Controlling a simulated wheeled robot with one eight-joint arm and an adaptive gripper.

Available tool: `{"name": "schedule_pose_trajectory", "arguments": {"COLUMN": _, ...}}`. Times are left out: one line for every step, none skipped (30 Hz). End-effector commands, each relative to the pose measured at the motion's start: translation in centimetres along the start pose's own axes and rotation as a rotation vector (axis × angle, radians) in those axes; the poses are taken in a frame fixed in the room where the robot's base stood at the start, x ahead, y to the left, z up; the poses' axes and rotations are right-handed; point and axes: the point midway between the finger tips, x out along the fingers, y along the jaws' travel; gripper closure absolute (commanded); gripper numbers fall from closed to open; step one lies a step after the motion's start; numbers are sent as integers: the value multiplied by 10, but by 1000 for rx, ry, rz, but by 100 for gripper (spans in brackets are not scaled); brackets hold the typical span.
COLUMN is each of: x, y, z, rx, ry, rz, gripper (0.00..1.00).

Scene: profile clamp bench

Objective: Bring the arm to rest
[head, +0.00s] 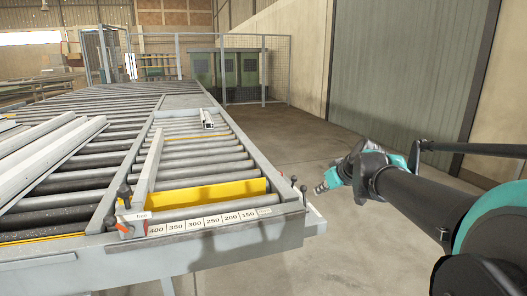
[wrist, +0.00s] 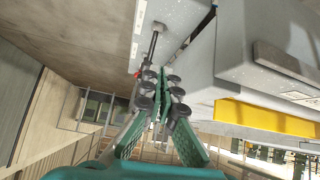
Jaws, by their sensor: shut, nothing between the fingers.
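My arm reaches in from the right in the head view, over the open floor and right of the roller bench (head: 262,232). My gripper (head: 322,187) is at its end, apart from the bench, and looks small there. In the wrist view my gripper (wrist: 161,82) has its two green-padded fingers close together with nothing between them. Grey bench parts (wrist: 200,95) fill the upper right of the wrist view, beyond the fingers; I cannot tell the exact distance to them.
Long pale profiles (head: 50,158) lie at the left. A yellow bar (head: 215,192) and a numbered scale (head: 212,222) are near the front. Concrete floor (head: 290,140) is clear between bench and grey door (head: 410,80).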

Motion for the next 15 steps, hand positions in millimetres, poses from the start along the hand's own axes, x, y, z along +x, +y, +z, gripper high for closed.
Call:
{"name": "schedule_pose_trajectory", "arguments": {"x": 5, "y": -4, "z": 9, "rx": 9, "ry": -16, "rz": -2, "gripper": 100}}
{"name": "schedule_pose_trajectory", "arguments": {"x": 8, "y": -6, "z": 14, "rx": 18, "ry": -25, "rz": -2, "gripper": 100}}
{"name": "schedule_pose_trajectory", "arguments": {"x": 12, "y": -8, "z": 23, "rx": 31, "ry": -42, "rz": -1, "gripper": 100}}
{"name": "schedule_pose_trajectory", "arguments": {"x": 15, "y": -11, "z": 30, "rx": 40, "ry": -55, "rz": -2, "gripper": 100}}
{"name": "schedule_pose_trajectory", "arguments": {"x": 18, "y": -13, "z": 37, "rx": 50, "ry": -69, "rz": -2, "gripper": 100}}
{"name": "schedule_pose_trajectory", "arguments": {"x": 23, "y": -17, "z": 48, "rx": 65, "ry": -87, "rz": 0, "gripper": 100}}
{"name": "schedule_pose_trajectory", "arguments": {"x": 26, "y": -19, "z": 56, "rx": 77, "ry": -102, "rz": 3, "gripper": 100}}
{"name": "schedule_pose_trajectory", "arguments": {"x": 29, "y": -22, "z": 65, "rx": 91, "ry": -118, "rz": 5, "gripper": 100}}
{"name": "schedule_pose_trajectory", "arguments": {"x": 34, "y": -26, "z": 78, "rx": 108, "ry": -141, "rz": 10, "gripper": 100}}
{"name": "schedule_pose_trajectory", "arguments": {"x": 37, "y": -29, "z": 88, "rx": 122, "ry": -158, "rz": 15, "gripper": 100}}
{"name": "schedule_pose_trajectory", "arguments": {"x": 40, "y": -32, "z": 99, "rx": 139, "ry": -178, "rz": 20, "gripper": 100}}
{"name": "schedule_pose_trajectory", "arguments": {"x": 44, "y": -37, "z": 116, "rx": 163, "ry": -205, "rz": 31, "gripper": 100}}
{"name": "schedule_pose_trajectory", "arguments": {"x": 47, "y": -41, "z": 129, "rx": 181, "ry": -228, "rz": 41, "gripper": 100}}
{"name": "schedule_pose_trajectory", "arguments": {"x": 49, "y": -44, "z": 144, "rx": 200, "ry": -251, "rz": 53, "gripper": 100}}
{"name": "schedule_pose_trajectory", "arguments": {"x": 52, "y": -49, "z": 163, "rx": 228, "ry": -281, "rz": 72, "gripper": 100}}
